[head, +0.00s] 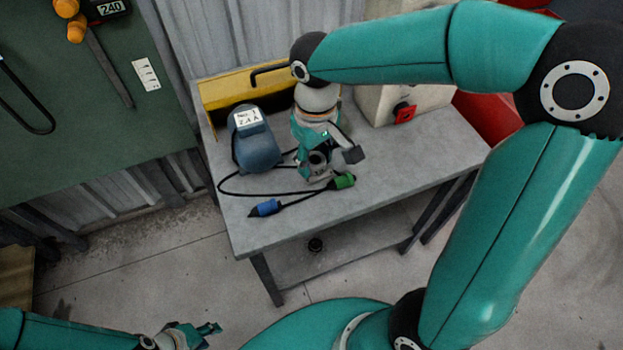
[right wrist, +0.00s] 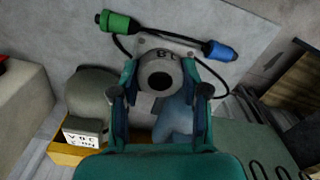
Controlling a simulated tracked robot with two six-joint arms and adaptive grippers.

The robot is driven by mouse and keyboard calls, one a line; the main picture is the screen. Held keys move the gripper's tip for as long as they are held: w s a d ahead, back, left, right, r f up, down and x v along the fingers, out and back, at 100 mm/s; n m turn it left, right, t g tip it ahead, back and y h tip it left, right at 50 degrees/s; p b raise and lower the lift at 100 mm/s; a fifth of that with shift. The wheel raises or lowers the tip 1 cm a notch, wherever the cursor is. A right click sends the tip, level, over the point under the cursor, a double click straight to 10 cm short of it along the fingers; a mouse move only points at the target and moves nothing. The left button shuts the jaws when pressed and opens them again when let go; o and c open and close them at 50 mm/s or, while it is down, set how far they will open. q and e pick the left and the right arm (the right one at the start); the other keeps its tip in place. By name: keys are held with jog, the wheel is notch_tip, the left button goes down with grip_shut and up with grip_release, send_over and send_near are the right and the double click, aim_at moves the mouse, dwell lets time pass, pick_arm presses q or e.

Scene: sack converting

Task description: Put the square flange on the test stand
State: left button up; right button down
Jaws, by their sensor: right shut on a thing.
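The square flange (right wrist: 182,46) is a light grey plate with a round hub and dark bore, and shows dark lettering. In the head view its hub (head: 318,158) is partly hidden by my right gripper (head: 328,154). In the right wrist view my right gripper (right wrist: 160,92) is shut on the hub, one finger on each side. The flange is over the front of the grey bench (head: 370,180); whether it touches the top, I cannot tell. I cannot single out a test stand for sure. My left gripper (head: 205,332) is low at the lower left, away from the bench.
A blue labelled motor (head: 255,150) stands left of my right gripper. A grey labelled unit (right wrist: 90,95) shows in the right wrist view. Cables with green (head: 343,181) and blue (head: 265,208) connectors lie in front. A yellow case (head: 225,90) and red-switched box (head: 385,105) stand behind.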

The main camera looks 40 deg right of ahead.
aim_at(315, 160)
jog(key=shift+f, duration=3.35)
jog(key=shift+f+b, duration=0.1)
jog(key=shift+b, duration=0.2)
jog(key=shift+f+b, duration=0.5)
jog(key=shift+f, duration=0.05)
jog(key=c, duration=0.6)
grip_release()
jog(key=shift+r, duration=0.15)
jog(key=shift+r+p, duration=0.3)
jog(key=shift+p, duration=0.15)
notch_tip(315, 160, up, 12)
jog(key=shift+r+p, duration=0.2)
jog(key=shift+p, duration=0.45)
